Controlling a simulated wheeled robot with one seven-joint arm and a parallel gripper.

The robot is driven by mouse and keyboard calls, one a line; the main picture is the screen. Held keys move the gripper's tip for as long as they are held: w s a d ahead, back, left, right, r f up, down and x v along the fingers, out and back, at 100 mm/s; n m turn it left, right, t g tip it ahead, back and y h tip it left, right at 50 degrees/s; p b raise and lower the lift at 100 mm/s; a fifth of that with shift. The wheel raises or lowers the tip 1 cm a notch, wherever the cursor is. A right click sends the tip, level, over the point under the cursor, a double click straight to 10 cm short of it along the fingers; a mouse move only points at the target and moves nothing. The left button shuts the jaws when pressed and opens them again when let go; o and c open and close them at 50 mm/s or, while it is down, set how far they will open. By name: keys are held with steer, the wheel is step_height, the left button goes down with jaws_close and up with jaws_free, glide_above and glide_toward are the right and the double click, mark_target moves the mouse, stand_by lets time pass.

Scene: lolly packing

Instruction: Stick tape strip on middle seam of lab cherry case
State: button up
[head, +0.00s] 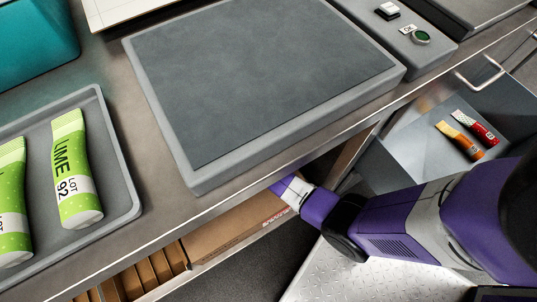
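My purple and white arm comes in from the right. Its wrist end reaches beneath the front edge of the counter, where the edge hides my gripper and anything it holds. A brown cardboard box (220,232) with red lettering lies on a lower level under the counter, close to the wrist. The lettering is too small to read, so I cannot tell whether it is the cherry case. No middle seam and no tape strip can be made out.
A grey slab (187,180) covers the middle of the counter. A grey tray (122,195) with lime packs (75,170) is at left, below a teal bin (35,40). A green button (421,37) is at upper right. An open drawer (405,150) holds orange (460,140) and red (474,127) packs.

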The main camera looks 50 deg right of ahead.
steer(key=o, duration=1.9)
step_height(320, 180, up, 7)
steer(key=p, duration=0.6)
steer(key=shift+p, duration=0.35)
